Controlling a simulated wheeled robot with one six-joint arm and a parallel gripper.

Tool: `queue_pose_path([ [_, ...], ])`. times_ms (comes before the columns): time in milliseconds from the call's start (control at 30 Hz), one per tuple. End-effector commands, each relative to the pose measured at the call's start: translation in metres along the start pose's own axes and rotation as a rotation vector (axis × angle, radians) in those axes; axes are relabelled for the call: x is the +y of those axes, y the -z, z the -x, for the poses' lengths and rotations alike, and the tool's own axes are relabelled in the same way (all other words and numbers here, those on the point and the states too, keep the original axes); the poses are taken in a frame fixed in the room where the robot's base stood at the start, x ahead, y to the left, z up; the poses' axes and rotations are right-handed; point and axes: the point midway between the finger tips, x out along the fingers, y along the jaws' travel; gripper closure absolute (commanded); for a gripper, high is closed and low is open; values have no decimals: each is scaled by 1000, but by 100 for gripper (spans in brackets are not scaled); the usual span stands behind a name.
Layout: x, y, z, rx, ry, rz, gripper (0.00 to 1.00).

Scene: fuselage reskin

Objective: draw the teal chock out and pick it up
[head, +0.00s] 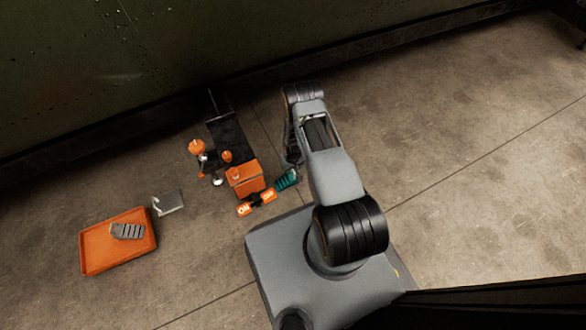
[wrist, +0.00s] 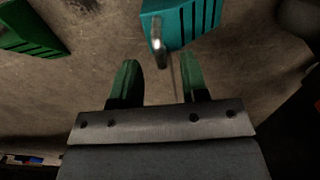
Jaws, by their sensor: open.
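The teal chock (head: 288,179) lies on the floor close to the orange box, beside my arm. In the wrist view the ribbed teal chock (wrist: 195,22) is at the top, cut off by the frame edge. A metal loop or hook (wrist: 158,46) hangs down from its near left side. My gripper (wrist: 160,82) has two green fingers, spread apart with nothing but bare floor between them. The chock and its metal loop are beyond the fingertips, in line with the gap. In the head view my arm hides the gripper fingers.
A dark green ribbed block (wrist: 30,35) lies at the wrist view's upper left. An orange box (head: 245,178), a dark stand (head: 228,137) and orange knobs crowd the chock's left. An orange tray (head: 95,258) holds a grey ribbed block (head: 127,231). Floor to the right is clear.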

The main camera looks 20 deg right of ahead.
Motion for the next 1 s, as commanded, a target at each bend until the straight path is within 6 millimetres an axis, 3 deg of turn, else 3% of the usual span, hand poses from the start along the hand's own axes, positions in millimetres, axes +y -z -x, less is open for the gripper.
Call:
queue_pose_path([
  [33, 0, 1, 17, 2, 0, 0, 59],
  [200, 0, 1, 52, 1, 0, 0, 59],
  [500, 0, 0, 96, 1, 0, 0, 59],
  [700, 0, 0, 109, 0, 0, 0, 59],
  [1000, 0, 0, 111, 0, 0, 0, 59],
])
